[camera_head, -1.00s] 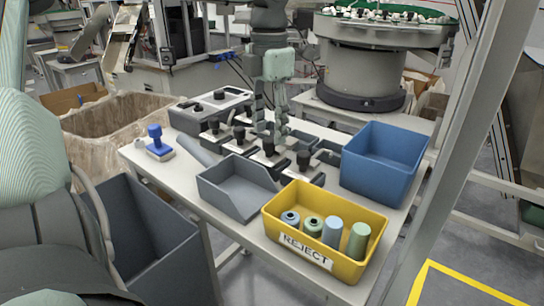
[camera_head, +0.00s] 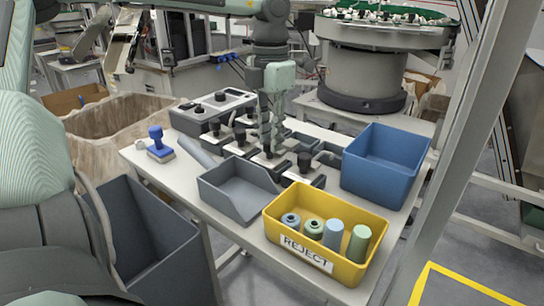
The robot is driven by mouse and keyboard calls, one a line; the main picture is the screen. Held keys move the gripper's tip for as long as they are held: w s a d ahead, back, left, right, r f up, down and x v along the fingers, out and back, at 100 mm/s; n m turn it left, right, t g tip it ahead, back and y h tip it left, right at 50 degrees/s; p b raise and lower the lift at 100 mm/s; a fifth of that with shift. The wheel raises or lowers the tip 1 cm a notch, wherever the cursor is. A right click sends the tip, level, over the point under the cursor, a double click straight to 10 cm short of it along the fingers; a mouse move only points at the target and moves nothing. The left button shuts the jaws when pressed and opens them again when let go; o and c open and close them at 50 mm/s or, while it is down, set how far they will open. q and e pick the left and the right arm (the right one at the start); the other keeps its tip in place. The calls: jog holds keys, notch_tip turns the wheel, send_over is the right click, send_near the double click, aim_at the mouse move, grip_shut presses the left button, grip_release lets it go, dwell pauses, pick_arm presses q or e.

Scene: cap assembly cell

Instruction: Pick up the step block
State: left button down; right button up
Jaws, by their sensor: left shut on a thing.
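My left gripper (camera_head: 269,145) hangs down over the middle of the white table, among the black-topped fixtures. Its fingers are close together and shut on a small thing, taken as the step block. That piece is too small and too covered by the fingers and fixtures to make out its shape. I cannot tell whether it touches the surface below. My right gripper is not in view.
Black-topped fixtures (camera_head: 304,168) crowd around the gripper. A grey open bin (camera_head: 232,194), a yellow REJECT bin (camera_head: 285,245) with several cylinders and a blue bin (camera_head: 370,185) stand in front and right. A blue-handled stamp (camera_head: 157,143) stands at the left.

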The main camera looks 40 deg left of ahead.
pick_arm(q)
jog(key=shift+r, duration=0.7)
notch_tip(320, 180, up, 3)
jog(key=shift+f, duration=0.1)
jog(key=s+a+r+b, duration=0.2)
jog(key=s+a+r, duration=0.4)
jog(key=s, duration=0.3)
jog(key=shift+s+a+r, duration=0.15)
jog(key=shift+s+r, duration=0.25)
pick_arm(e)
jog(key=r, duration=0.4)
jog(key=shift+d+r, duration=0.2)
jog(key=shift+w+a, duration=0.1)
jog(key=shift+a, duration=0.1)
